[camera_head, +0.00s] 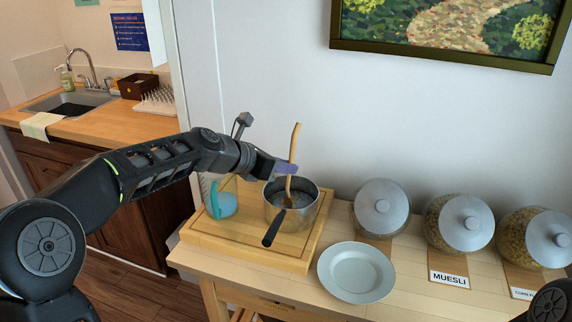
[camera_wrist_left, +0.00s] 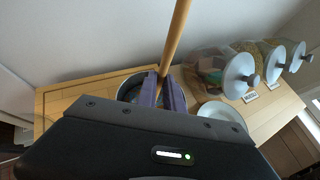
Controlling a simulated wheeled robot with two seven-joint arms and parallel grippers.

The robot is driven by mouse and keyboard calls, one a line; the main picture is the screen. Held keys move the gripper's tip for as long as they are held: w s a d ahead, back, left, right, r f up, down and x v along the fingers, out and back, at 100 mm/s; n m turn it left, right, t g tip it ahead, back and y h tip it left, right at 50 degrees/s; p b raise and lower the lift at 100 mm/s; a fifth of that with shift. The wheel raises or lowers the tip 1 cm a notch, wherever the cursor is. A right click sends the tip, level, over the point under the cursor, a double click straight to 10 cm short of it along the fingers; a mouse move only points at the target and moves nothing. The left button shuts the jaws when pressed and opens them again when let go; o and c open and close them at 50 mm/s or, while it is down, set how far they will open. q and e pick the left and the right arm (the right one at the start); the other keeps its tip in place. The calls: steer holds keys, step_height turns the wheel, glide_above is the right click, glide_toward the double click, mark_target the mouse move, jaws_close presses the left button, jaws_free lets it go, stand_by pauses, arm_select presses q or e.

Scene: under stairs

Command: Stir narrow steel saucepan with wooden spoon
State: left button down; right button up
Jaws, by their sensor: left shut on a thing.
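The narrow steel saucepan (camera_head: 277,216) stands on a wooden board, with its dark handle (camera_head: 272,231) pointing toward the front. The wooden spoon (camera_head: 295,146) stands nearly upright with its lower end inside the pan. My left gripper (camera_head: 287,169) is shut on the spoon's shaft just above the pan's rim. The left wrist view also shows the spoon (camera_wrist_left: 177,35) between the purple fingers (camera_wrist_left: 162,92), with the pan (camera_wrist_left: 127,88) partly hidden behind them. Something brown lies low in the pan at the spoon's end. My right gripper is not in view.
A clear container with a teal item (camera_head: 222,205) stands left of the pan on the wooden board (camera_head: 290,258). A grey plate (camera_head: 356,272) lies to the right. Several lidded glass jars, one a muesli jar (camera_head: 460,223), stand along the wall. A sink (camera_head: 70,104) is far left.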

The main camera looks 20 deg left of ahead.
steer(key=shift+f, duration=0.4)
steer(key=shift+b, duration=0.3)
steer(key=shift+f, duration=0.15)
